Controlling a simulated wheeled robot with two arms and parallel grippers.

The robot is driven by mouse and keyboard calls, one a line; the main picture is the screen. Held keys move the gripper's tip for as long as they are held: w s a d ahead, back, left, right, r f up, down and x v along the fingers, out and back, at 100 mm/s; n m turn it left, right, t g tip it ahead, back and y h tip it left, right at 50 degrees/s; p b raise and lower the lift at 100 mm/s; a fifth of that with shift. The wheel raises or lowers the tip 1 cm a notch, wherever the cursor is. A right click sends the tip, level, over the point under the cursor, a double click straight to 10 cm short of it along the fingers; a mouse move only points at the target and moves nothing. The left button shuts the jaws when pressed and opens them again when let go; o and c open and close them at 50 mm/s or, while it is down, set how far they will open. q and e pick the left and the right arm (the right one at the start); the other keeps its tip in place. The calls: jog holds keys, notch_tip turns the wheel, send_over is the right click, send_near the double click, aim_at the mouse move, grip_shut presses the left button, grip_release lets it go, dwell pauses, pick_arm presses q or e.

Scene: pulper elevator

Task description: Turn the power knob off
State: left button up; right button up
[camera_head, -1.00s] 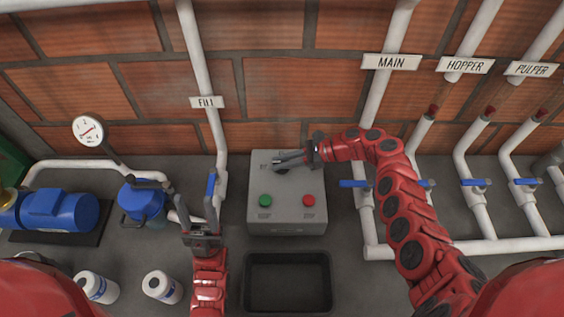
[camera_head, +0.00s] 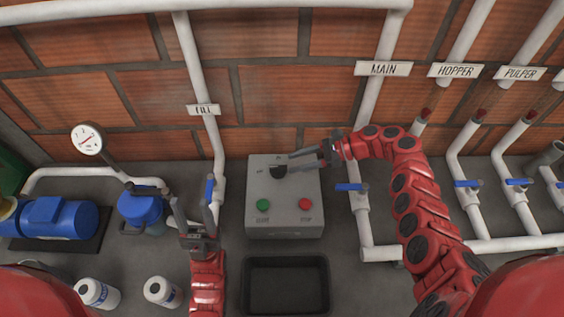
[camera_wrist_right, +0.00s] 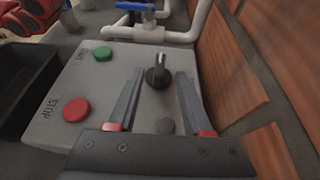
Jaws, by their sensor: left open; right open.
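The grey control box (camera_head: 256,222) stands against the brick wall. Its black power knob (camera_head: 278,172) is on the upper part of the top face, above the green button (camera_head: 263,205) and red button (camera_head: 305,204). My right gripper (camera_head: 290,162) is open and empty, its fingertips just right of the knob. In the right wrist view the knob (camera_wrist_right: 158,72) stands near the gap between the open fingertips, with a pale pointer mark; I see no finger touching it. My left gripper (camera_head: 190,204) is open and empty, left of the box.
A black tray (camera_head: 246,290) sits in front of the box. The FILL pipe with a blue valve handle (camera_head: 210,188) is left of the box; the MAIN pipe's blue handle (camera_head: 350,187) is close on the right. White bottles (camera_head: 162,291) stand at front left.

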jog(key=v, duration=1.1)
